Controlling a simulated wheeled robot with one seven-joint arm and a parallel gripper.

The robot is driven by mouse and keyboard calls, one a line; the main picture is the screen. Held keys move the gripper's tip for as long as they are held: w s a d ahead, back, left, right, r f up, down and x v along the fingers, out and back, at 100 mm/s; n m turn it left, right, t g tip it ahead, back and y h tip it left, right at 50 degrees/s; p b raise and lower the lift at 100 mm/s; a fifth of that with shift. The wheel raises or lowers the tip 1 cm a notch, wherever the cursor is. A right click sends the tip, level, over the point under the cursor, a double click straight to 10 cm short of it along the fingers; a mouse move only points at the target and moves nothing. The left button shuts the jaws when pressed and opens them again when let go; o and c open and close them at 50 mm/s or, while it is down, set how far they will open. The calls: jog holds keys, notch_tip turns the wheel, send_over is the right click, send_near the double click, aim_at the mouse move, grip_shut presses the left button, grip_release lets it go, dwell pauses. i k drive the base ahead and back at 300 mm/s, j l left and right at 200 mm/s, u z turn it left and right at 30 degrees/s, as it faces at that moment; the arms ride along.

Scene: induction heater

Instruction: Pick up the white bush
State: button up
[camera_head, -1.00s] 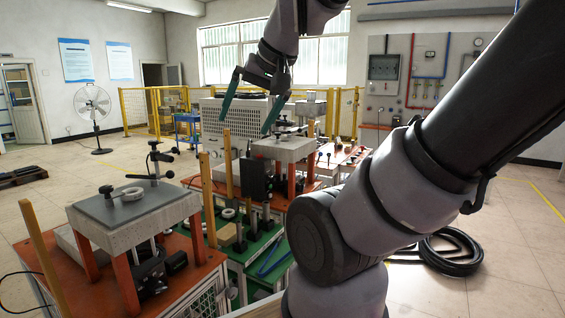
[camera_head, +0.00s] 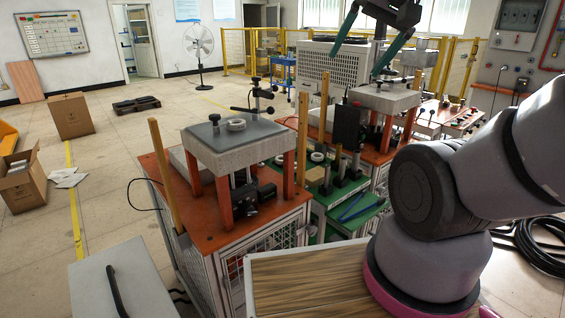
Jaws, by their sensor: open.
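A white ring-shaped bush (camera_head: 236,125) lies flat on the grey top plate (camera_head: 205,143) of the nearer orange-legged press. I cannot tell from the picture which ring is the one meant. My gripper (camera_head: 354,64) is at the upper right, with its two teal fingers spread and nothing between them. It is apart from all the rings, high in the picture above the rear machine.
A black post with knobs (camera_head: 256,95) stands at the plate's back edge, close behind the ring. Wooden posts (camera_head: 164,175) rise beside the machines. A second press (camera_head: 385,98) stands behind. Open floor (camera_head: 110,190) lies to the left, with cardboard boxes (camera_head: 70,115).

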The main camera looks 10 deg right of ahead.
aim_at(278, 159)
jog(key=u, duration=0.45)
jog(key=l+u, duration=0.35)
jog(key=l, duration=0.2)
jog(key=k+l+u, duration=0.15)
jog(key=l+u, duration=0.35)
jog(key=l, duration=0.7)
jog(key=k+l+u, duration=0.1)
jog(key=l, duration=0.7)
jog(key=i, duration=0.1)
